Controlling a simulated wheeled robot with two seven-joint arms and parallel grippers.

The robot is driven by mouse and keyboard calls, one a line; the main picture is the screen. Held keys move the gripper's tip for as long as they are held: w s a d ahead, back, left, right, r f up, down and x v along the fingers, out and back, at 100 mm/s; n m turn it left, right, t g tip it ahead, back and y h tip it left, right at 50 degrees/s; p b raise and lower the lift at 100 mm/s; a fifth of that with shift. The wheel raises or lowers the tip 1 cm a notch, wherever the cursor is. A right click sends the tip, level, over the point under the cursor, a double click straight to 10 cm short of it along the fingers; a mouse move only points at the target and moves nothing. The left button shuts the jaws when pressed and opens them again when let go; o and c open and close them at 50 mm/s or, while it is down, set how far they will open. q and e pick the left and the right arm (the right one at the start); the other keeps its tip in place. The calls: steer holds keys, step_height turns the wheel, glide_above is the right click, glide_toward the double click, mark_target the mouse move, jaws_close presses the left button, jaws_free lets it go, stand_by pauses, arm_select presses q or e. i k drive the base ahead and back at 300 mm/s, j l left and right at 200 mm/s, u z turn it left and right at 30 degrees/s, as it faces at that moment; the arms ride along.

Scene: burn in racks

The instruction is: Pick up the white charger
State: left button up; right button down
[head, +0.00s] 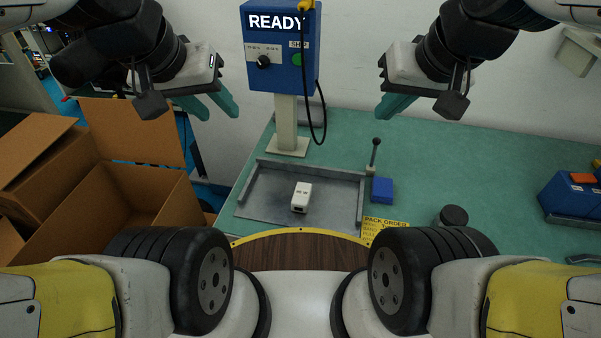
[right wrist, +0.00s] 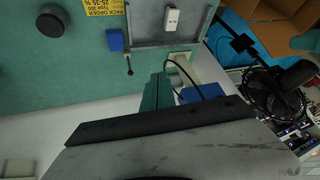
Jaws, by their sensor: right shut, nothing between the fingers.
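The white charger (head: 301,197) lies on a grey metal tray (head: 262,206) on the green bench. It also shows near the top of the right wrist view (right wrist: 171,18). My left gripper (head: 220,116) is raised at the upper left, with its two teal fingers apart and nothing between them. My right gripper (head: 384,116) is raised at the upper right, shut and empty; its teal fingers also show in the right wrist view (right wrist: 157,92). Both grippers are well above the charger and to either side of it.
A blue READY box (head: 281,50) on a post stands behind the tray, with a black cable hanging. A lever (head: 374,155) and a blue block (head: 382,190) stand right of the tray. Open cardboard boxes (head: 135,190) are at left. The bench at right (head: 480,160) is mostly clear.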

mark_target(300, 200)
steer(key=l+u, duration=0.25)
steer(key=k+l+u, duration=0.2)
steer(key=l, duration=0.15)
steer(key=l+u, duration=0.25)
steer(key=k+l, duration=0.05)
